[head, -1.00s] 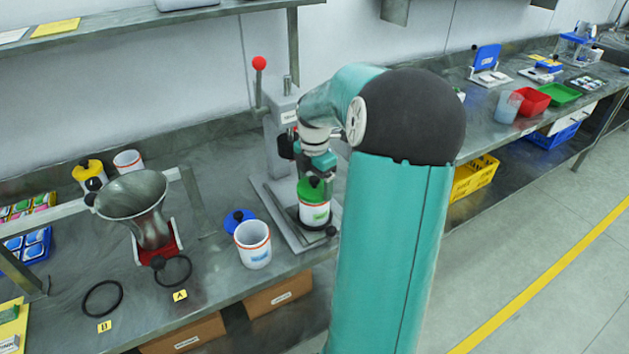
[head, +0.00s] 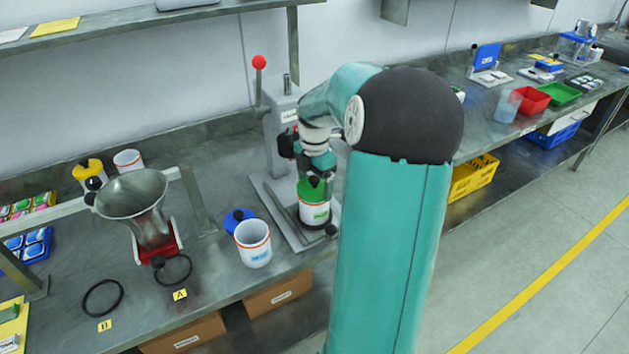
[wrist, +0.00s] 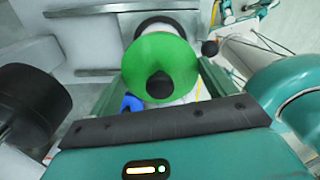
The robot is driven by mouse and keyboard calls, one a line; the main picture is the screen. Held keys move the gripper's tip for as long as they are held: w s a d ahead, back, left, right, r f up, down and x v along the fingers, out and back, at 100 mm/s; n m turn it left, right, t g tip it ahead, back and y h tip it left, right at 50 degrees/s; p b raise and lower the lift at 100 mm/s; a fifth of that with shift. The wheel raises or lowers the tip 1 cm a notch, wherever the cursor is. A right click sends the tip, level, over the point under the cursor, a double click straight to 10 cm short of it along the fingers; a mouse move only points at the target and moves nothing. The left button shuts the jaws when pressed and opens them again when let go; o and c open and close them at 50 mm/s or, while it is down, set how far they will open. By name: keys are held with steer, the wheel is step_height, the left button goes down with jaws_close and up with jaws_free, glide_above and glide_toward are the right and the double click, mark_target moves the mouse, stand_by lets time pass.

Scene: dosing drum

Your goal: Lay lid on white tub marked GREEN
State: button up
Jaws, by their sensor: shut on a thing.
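The green lid (head: 311,189) is at the top of the white tub marked GREEN (head: 314,214), which stands upright on the press base. It looks slightly tilted in the head view; I cannot tell whether it is fully seated on the rim. My gripper (head: 318,174) is above the tub, shut on the lid's black knob. In the wrist view the lid (wrist: 160,64) shows as a full green disc, with its black knob (wrist: 159,86) at my gripper (wrist: 160,103). The lid hides most of the tub there.
The press (head: 284,130) with its red-knobbed lever stands just behind the tub. An open white tub (head: 253,246) and a blue lid (head: 238,217) are to the left. A metal funnel (head: 133,194) stands farther left. The bench's front edge is close to the tub.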

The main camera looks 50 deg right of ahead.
steer(key=shift+f, duration=0.35)
stand_by(0.3)
steer(key=o, duration=0.9)
steer(key=shift+c, duration=0.2)
steer(key=shift+r, duration=0.1)
steer(key=shift+r, duration=3.45)
